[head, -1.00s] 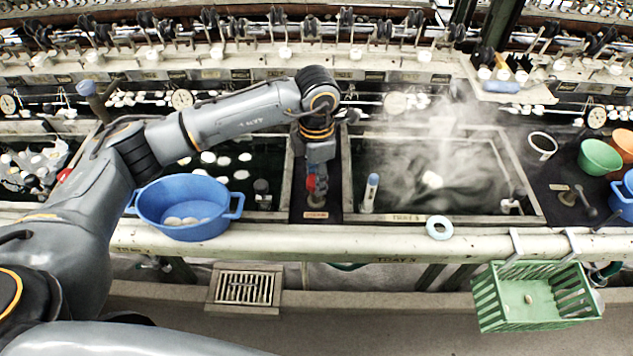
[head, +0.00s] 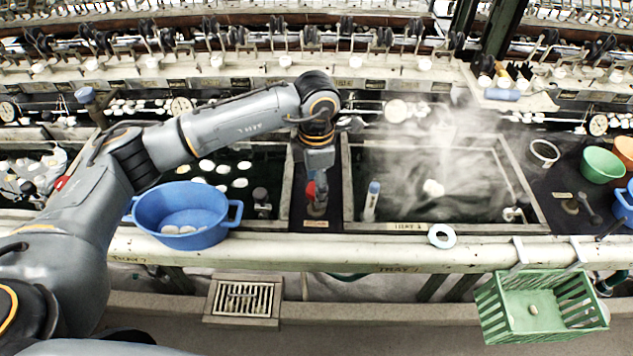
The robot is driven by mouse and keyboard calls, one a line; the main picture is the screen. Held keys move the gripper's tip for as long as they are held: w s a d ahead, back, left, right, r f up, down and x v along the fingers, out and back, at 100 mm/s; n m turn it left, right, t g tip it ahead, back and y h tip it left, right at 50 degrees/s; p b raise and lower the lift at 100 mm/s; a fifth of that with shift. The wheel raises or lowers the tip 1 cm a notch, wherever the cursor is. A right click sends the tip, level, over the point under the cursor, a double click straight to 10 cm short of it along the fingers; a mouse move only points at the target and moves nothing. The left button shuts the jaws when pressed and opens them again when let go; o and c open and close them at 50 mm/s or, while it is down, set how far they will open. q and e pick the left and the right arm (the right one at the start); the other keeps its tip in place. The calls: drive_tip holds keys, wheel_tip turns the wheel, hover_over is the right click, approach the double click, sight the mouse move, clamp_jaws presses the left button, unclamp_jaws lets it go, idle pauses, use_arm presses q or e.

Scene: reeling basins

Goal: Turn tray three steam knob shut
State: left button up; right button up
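My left arm reaches in from the left, and its gripper (head: 317,197) points straight down at the dark divider between two water basins. A red part (head: 310,188), which looks like a steam knob, shows at the gripper's fingers and is largely hidden by them. I cannot tell whether the fingers are closed on it. The steaming basin (head: 400,227) to the right has a front label that is too blurred to read surely; pale cocoons float in it. My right gripper is not in view.
A blue tub (head: 150,232) with cocoons stands left of the gripper. A blue-capped white tube (head: 371,203) stands at the right basin's left edge. A green crate (head: 500,318) hangs at front right.

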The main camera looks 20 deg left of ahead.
use_arm(q)
wheel_tip(320, 180, up, 12)
idle(0.6)
idle(0.4)
